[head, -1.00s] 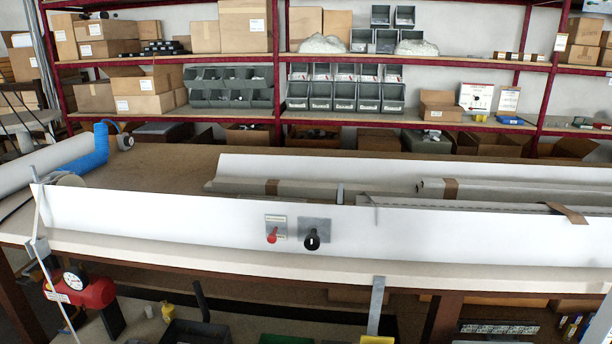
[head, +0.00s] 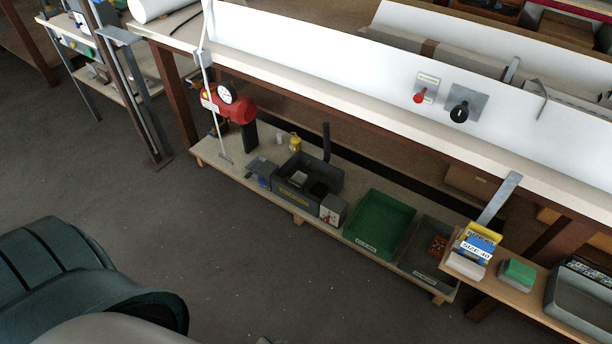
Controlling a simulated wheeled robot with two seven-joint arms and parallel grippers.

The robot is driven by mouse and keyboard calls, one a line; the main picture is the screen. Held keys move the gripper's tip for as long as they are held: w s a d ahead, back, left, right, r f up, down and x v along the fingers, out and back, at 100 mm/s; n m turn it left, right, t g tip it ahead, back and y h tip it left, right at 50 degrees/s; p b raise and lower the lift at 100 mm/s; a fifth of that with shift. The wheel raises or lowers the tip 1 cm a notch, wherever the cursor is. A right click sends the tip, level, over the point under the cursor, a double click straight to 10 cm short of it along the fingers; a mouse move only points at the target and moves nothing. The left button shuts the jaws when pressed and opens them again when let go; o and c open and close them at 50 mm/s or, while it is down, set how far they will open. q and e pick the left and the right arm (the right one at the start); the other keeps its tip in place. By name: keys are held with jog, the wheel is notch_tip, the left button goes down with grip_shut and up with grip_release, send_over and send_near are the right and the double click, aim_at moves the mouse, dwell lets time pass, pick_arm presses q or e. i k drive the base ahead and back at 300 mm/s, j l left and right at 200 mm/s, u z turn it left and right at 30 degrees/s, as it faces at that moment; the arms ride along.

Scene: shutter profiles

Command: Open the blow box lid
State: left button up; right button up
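I see nothing that I can clearly pick out as the blow box or its lid. A dark green ribbed object (head: 85,275) with a rounded edge is at the lower left, partly cut off by the frame. Neither of my grippers is in view.
The low shelf (head: 378,257) also bears a red device with a gauge (head: 232,103), a green tray (head: 379,222) and a dark tray (head: 424,252). Small boxes (head: 478,246) stand at the right. The grey floor (head: 270,285) before the shelf is clear.

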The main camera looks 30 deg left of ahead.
aim_at(284, 181)
jog(key=i+j, duration=0.1)
jog(key=j, duration=0.75)
jog(key=i+j, duration=0.15)
jog(key=j, duration=0.75)
jog(key=i+j+z, duration=0.1)
jog(key=j, duration=0.75)
jog(key=i+j, duration=0.1)
jog(key=j, duration=0.75)
